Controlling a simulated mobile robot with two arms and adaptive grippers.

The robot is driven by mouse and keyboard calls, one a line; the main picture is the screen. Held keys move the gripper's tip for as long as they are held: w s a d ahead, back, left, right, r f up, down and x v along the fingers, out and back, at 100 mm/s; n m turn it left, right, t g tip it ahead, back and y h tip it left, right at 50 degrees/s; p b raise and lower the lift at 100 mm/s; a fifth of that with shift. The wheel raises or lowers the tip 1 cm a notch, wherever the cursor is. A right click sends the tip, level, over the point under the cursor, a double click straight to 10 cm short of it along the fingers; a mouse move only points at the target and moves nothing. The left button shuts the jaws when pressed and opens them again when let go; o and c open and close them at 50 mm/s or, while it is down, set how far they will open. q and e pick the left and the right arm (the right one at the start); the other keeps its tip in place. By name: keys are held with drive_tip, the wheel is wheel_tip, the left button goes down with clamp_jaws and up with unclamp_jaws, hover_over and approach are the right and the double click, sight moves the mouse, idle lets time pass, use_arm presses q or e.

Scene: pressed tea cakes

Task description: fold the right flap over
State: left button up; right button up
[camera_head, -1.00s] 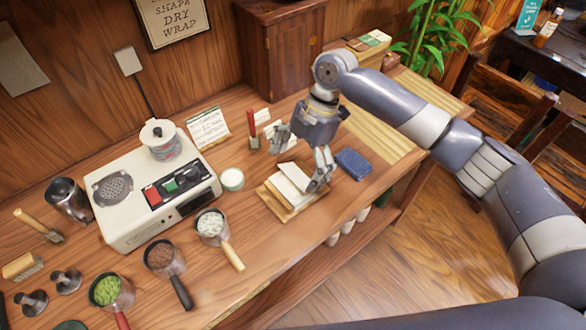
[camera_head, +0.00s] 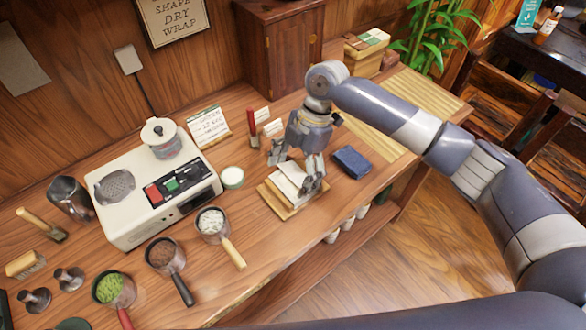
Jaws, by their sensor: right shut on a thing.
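A white paper wrapper (camera_head: 283,187) lies on a small wooden board (camera_head: 285,212) near the front edge of the bench. Its right part is partly hidden by my right gripper (camera_head: 297,177), which reaches down over the board from the back right. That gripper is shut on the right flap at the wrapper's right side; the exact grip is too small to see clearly. Whether a tea cake lies under the paper cannot be told. My left gripper is not in view.
A blue folded cloth (camera_head: 351,162) lies right of the board. A small white jar (camera_head: 232,177) and a cream machine (camera_head: 150,190) stand to the left. Cups with handles, such as the one with white pieces (camera_head: 211,222), stand in front. A card (camera_head: 208,127) stands behind.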

sight(289, 177)
drive_tip(key=shift+s+a+f+t+h+p, duration=0.2)
drive_tip(key=shift+t+h+p, duration=0.15)
drive_tip(key=shift+h+p, duration=0.25)
drive_tip(key=shift+s+a+f+t+h+p, duration=0.15)
drive_tip(key=shift+t+h+p, duration=0.25)
drive_tip(key=shift+p, duration=0.25)
drive_tip(key=shift+a+f+t+h+p, duration=0.1)
drive_tip(key=shift+f+t+h+p, duration=0.3)
drive_tip(key=shift+h+p, duration=0.15)
drive_tip(key=o, duration=1)
drive_tip(key=shift+r, duration=0.15)
wheel_tip(289, 177, up, 12)
drive_tip(key=shift+w+f, duration=0.1)
drive_tip(key=shift+f, duration=0.05)
